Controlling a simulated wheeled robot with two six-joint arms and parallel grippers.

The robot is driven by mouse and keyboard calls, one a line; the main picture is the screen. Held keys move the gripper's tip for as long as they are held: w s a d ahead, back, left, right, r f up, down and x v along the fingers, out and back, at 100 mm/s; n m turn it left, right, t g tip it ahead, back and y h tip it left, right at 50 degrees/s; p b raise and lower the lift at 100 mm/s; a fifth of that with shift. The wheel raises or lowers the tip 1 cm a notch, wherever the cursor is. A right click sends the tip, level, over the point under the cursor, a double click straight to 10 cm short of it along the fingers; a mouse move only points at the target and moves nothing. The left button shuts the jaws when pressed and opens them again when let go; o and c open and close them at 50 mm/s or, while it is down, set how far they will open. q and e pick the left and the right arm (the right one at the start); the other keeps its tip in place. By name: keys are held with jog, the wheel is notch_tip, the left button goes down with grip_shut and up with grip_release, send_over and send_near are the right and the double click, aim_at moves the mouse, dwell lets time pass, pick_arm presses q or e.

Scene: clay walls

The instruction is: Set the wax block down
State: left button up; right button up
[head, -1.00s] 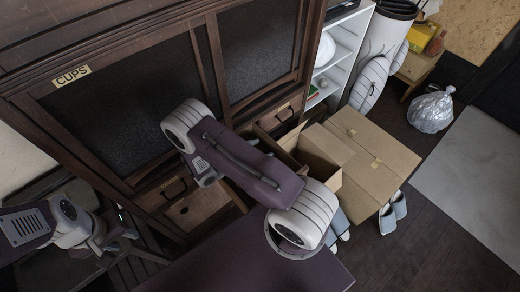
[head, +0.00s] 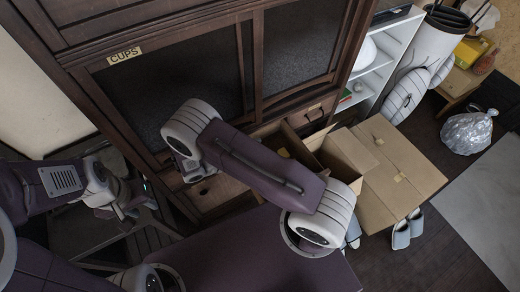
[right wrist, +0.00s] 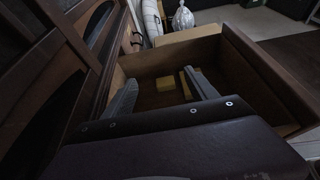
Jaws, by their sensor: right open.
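A small yellow block (right wrist: 165,83), which looks like the wax block, lies on the floor of an open wooden drawer (right wrist: 265,75). A longer yellow piece (right wrist: 186,86) lies beside it, partly behind a finger. My right gripper (right wrist: 160,92) is open, its two grey fingers reaching over the drawer on either side of the yellow block, with nothing seen between them. In the head view my right arm hides much of the drawer, and a bit of yellow (head: 283,153) shows inside it. My left gripper (head: 130,208) is at the left, low beside the cabinet; its finger gap is unclear.
A dark cabinet labelled CUPS (head: 124,55) stands behind the drawers. An open cardboard box (head: 395,185) is right of the drawer, with slippers (head: 408,229) before it. A white shelf (head: 380,60) and a plastic bag (head: 467,132) are farther right. Floor at lower right is clear.

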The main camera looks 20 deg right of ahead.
jog(key=s+a+r+m+y, duration=0.1)
jog(key=s+r+m+y, duration=0.3)
jog(key=m, duration=0.5)
jog(key=s+a+r+m+y, duration=0.1)
jog(key=s+r+m+y, duration=0.2)
jog(key=m+y, duration=0.6)
notch_tip(320, 180, up, 3)
jog(key=shift+s+f+m+y, duration=0.1)
jog(key=shift+s+m+y, duration=0.25)
jog(key=shift+m, duration=0.35)
